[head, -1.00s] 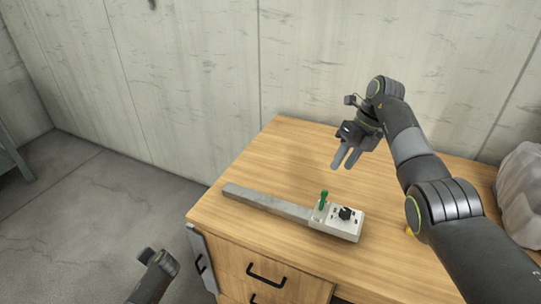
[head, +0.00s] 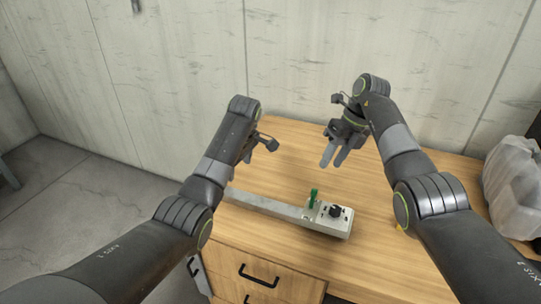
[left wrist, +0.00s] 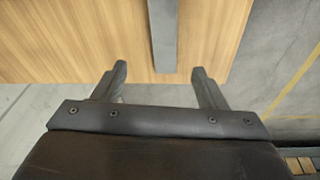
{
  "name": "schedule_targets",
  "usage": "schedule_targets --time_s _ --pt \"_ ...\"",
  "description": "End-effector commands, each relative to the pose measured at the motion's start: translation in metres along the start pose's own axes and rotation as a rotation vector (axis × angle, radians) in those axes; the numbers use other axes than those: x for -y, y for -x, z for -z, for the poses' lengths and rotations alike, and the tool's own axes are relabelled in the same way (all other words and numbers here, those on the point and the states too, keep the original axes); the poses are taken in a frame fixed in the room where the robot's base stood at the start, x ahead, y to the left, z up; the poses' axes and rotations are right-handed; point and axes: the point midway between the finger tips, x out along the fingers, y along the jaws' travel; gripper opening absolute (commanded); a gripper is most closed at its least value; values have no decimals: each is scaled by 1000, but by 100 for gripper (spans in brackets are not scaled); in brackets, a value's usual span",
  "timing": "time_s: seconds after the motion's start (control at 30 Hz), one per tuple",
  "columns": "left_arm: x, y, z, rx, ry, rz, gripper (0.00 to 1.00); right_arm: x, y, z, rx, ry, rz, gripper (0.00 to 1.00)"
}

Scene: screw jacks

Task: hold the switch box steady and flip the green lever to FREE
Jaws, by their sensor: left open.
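The switch box (head: 331,218) is a small pale box on the wooden table, with a black knob and a green lever (head: 313,197) standing roughly upright at its left end. A long grey bar (head: 265,205) runs left from the box, and part of it is hidden by my left arm. My right gripper (head: 331,164) is open and empty, above the table behind the box.
The wooden table (head: 290,165) has black-handled drawers (head: 260,274) at its front. A translucent wrapped bundle (head: 512,185) stands at the right. A small yellow thing (head: 401,229) is partly hidden by my right arm. The table behind the box is clear.

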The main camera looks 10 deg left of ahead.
Motion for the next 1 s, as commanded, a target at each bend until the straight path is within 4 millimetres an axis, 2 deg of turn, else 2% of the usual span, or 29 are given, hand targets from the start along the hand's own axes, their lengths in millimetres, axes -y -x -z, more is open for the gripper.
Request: schedule_targets --time_s 0.03,0.1,0.2,0.3,0.4,0.57,1.0 --pt "-8 18 -18 45 27 3 65 0 0 0 0 0 0 36" --pt "-14 36 -40 102 67 19 65 0 0 0 0 0 0 36" --pt "-19 57 -62 156 108 40 65 0 0 0 0 0 0 36" --pt "-20 69 -75 187 131 58 65 0 0 0 0 0 0 36" --pt "-20 71 -80 200 142 68 65 0 0 0 0 0 0 36" --pt "-19 54 -85 203 144 72 65 0 0 0 0 0 0 36" --pt "-14 -31 -102 202 143 71 65 0 0 0 0 0 0 36"
